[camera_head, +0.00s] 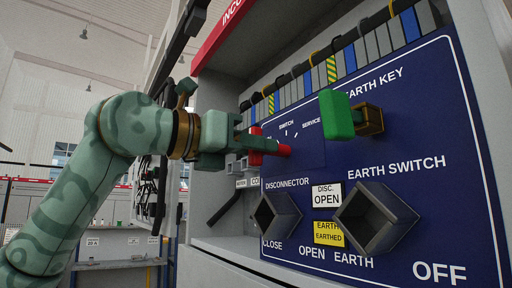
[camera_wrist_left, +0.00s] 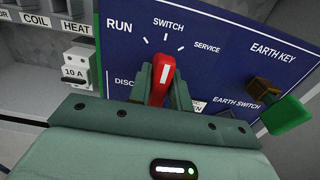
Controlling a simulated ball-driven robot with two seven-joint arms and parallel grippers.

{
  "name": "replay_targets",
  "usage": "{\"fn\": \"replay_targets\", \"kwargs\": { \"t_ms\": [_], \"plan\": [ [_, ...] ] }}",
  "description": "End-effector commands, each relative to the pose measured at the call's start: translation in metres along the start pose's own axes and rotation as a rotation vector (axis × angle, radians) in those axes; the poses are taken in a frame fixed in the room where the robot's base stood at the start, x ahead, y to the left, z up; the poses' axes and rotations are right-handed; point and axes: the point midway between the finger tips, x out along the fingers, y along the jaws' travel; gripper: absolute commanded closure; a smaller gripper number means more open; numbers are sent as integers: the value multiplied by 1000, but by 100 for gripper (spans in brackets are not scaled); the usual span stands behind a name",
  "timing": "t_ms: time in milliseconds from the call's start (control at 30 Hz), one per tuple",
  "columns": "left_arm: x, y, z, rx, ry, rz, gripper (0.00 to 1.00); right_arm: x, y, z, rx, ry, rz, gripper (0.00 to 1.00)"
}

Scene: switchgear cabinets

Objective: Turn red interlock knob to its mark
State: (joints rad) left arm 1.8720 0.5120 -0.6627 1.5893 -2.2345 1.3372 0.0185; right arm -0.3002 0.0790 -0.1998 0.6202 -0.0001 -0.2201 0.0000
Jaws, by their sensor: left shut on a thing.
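The red interlock knob (camera_wrist_left: 162,80) is on the blue panel, below the printed word SWITCH. Dial marks fan out above it, between the labels RUN and SERVICE. A white line on the knob points nearly straight up in the left wrist view. My left gripper (camera_wrist_left: 162,92) is shut on the knob, one finger on each side. In the head view the red knob (camera_head: 284,150) shows beyond my left gripper (camera_head: 262,146), which hides part of the dial. My right gripper is in neither view.
A green earth key (camera_head: 337,115) sticks out from the panel, right of the knob. Two square sockets, disconnector (camera_head: 276,217) and earth switch (camera_head: 374,218), project below. Terminal blocks (camera_head: 345,58) line the panel's top. A small breaker (camera_wrist_left: 78,68) sits left of the panel.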

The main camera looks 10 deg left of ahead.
Motion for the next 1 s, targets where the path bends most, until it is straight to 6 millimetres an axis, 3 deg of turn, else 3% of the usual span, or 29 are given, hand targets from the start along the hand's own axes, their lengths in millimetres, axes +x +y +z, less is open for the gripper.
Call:
{"fn": "replay_targets", "kwargs": {
  "t_ms": [233, 267, 300, 333, 667, 867, 1000],
  "plan": [
    [-1, 0, 2, 3, -6, 2, 100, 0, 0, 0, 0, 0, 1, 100],
    [-1, 0, 2, 3, -6, 2, 75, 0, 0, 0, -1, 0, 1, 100],
    [-1, 0, 2, 2, -6, 2, 64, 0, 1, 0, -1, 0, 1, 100],
    [-1, 0, 2, 2, -5, 2, 62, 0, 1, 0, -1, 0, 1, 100],
    [-4, 0, 1, 3, -4, 1, 62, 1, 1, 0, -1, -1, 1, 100],
    [-39, 2, -1, 4, -6, 4, 62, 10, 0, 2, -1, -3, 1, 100],
    [-79, 2, -1, 3, -6, 5, 62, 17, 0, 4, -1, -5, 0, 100]
  ]
}}
